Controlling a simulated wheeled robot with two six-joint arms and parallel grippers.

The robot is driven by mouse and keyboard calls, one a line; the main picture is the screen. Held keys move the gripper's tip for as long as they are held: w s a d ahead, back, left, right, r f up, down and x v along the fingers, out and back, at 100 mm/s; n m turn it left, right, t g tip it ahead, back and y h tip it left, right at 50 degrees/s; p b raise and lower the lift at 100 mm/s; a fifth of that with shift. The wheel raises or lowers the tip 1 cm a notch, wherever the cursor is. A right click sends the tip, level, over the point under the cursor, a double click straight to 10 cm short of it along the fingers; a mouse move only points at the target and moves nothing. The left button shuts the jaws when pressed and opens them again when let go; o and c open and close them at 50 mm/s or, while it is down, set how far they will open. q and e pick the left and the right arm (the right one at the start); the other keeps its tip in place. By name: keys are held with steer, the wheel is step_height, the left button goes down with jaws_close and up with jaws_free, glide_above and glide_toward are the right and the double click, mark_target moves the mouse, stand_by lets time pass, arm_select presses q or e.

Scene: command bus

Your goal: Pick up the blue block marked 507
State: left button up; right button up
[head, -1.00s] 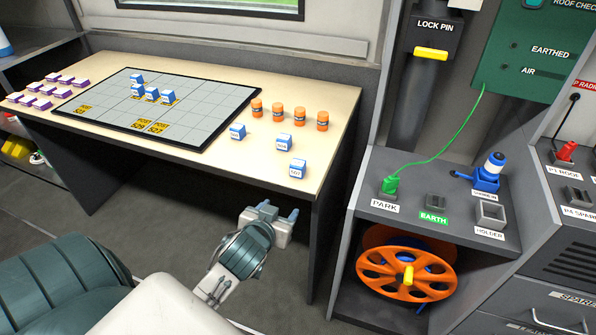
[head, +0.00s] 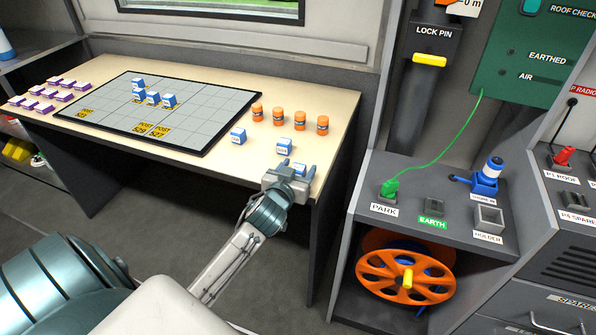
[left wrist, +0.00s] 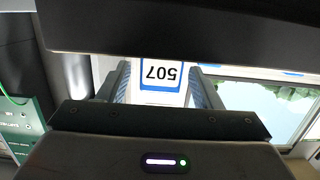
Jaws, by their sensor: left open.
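The blue block marked 507 (head: 299,168) is at the table's front right corner in the head view, mostly hidden behind my left gripper (head: 293,170). In the left wrist view, the block (left wrist: 162,76) shows its white label, upside down, between the two fingers of my left gripper (left wrist: 162,88). The gripper is open, with one finger on each side of the block. I cannot tell whether either finger touches it. My right gripper is not in view.
Two similar blue blocks, one (head: 284,146) close behind and one (head: 238,136) to the left, stand on the table (head: 335,112). Several orange cylinders (head: 299,120) stand behind them. A gridded board (head: 190,110) carries more blue blocks. A grey console (head: 450,195) stands to the right.

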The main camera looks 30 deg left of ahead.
arm_select(q)
steer(key=shift+x, duration=1.2)
steer(key=c, duration=1)
steer(key=shift+c, duration=0.4)
steer(key=shift+r, duration=0.1)
